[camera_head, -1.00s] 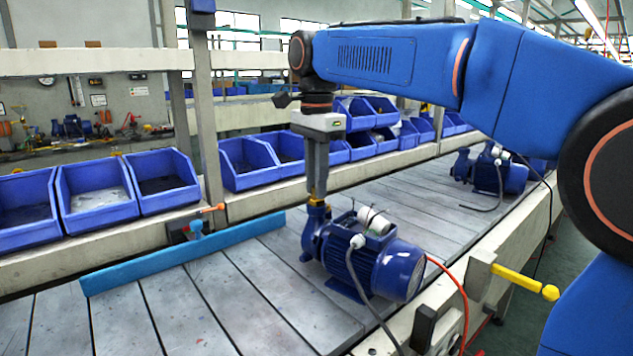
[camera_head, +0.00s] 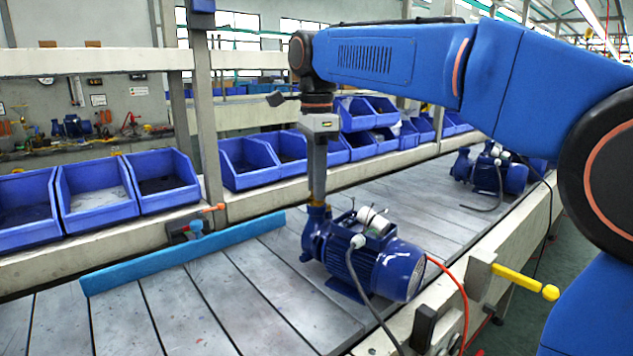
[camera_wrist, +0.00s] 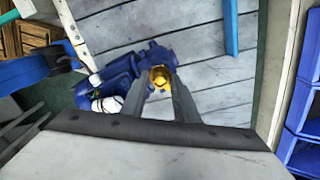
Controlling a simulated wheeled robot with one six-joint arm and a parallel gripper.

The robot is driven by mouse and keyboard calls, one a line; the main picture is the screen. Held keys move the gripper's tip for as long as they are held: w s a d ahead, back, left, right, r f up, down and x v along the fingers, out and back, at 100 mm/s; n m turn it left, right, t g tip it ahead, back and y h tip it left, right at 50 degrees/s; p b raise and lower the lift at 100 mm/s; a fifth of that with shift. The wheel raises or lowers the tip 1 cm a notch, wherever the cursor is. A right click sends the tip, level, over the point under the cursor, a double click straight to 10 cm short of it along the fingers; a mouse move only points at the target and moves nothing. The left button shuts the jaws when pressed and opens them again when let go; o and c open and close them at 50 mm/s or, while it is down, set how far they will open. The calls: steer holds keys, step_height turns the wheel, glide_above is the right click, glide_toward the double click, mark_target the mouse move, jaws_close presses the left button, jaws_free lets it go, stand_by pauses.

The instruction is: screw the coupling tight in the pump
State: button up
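The blue pump (camera_head: 368,258) stands on the slatted conveyor, with its upright outlet at its left end. The brass coupling (camera_wrist: 160,77) sits upright at the mouth of that outlet, seen from above in the wrist view. My gripper (camera_head: 317,198) points straight down over the outlet. Its two fingers (camera_wrist: 160,88) lie on both sides of the coupling and appear shut on it. The fingers hide much of the coupling in the head view, and its thread is not visible.
A light-blue rail (camera_head: 185,252) lies across the conveyor left of the pump. Blue bins (camera_head: 95,208) line the far side. A second pump (camera_head: 492,172) stands farther along the line. A yellow handle (camera_head: 525,282) juts out at the near edge.

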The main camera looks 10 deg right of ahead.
stand_by(0.3)
steer(key=shift+n, duration=1.7)
steer(key=shift+n, duration=1.7)
steer(key=shift+n, duration=1.7)
steer(key=shift+n, duration=1.7)
